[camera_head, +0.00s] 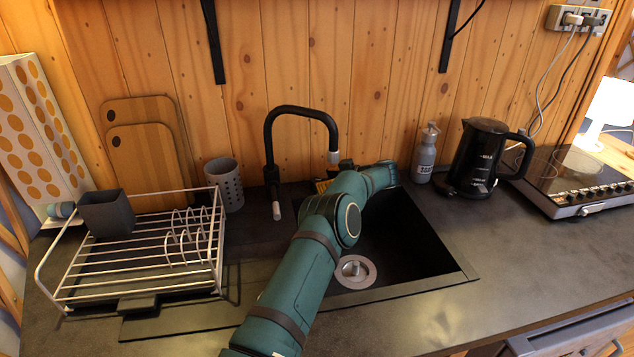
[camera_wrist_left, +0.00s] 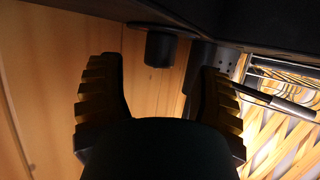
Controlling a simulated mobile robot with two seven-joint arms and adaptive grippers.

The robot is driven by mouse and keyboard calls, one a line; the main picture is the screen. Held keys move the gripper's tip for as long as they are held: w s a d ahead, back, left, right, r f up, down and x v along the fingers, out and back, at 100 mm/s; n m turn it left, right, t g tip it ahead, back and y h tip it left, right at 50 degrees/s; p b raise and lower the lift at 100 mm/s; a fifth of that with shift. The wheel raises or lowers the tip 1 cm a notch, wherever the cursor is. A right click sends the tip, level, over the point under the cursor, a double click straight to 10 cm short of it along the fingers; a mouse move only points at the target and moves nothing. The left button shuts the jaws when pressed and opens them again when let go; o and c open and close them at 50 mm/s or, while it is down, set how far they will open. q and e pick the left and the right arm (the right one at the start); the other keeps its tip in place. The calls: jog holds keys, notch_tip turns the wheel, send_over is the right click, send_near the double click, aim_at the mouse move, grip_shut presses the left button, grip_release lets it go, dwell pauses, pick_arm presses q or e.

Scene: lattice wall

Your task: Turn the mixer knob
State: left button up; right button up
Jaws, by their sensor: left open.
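The black mixer tap (camera_head: 268,150) stands behind the sink, its spout arching to the right. A lever-like handle with a pale tip (camera_head: 276,210) sticks out from its base toward me; it also shows in the left wrist view (camera_wrist_left: 292,107). My left gripper (camera_head: 322,186) is right of the tap base at the sink's back edge, partly hidden by my teal arm. In the left wrist view its ridged fingers (camera_wrist_left: 160,108) are apart and empty. A short dark cylinder (camera_wrist_left: 160,48) shows beyond and between them; I cannot tell what it is. My right gripper is out of view.
My left arm crosses the black sink (camera_head: 400,235). The dish rack (camera_head: 140,250) and utensil holder (camera_head: 225,183) stand left of the tap. A bottle (camera_head: 425,155), kettle (camera_head: 478,158) and hob (camera_head: 575,175) stand to the right. The right front counter is clear.

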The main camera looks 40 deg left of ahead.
pick_arm(q)
jog(key=v, duration=0.8)
jog(key=shift+r, duration=0.1)
jog(key=s+a+f+m+t+p, duration=0.2)
jog(key=s+f+m+t, duration=0.2)
jog(key=s+m+t, duration=1.05)
jog(key=w+a, duration=0.3)
jog(key=w, duration=0.1)
jog(key=w+a+n+t, duration=0.1)
jog(key=w+a, duration=0.2)
jog(key=w, duration=0.1)
jog(key=w+a+n+t, duration=0.1)
jog(key=w+a, duration=0.3)
jog(key=w, duration=0.1)
jog(key=shift+h+b, duration=0.3)
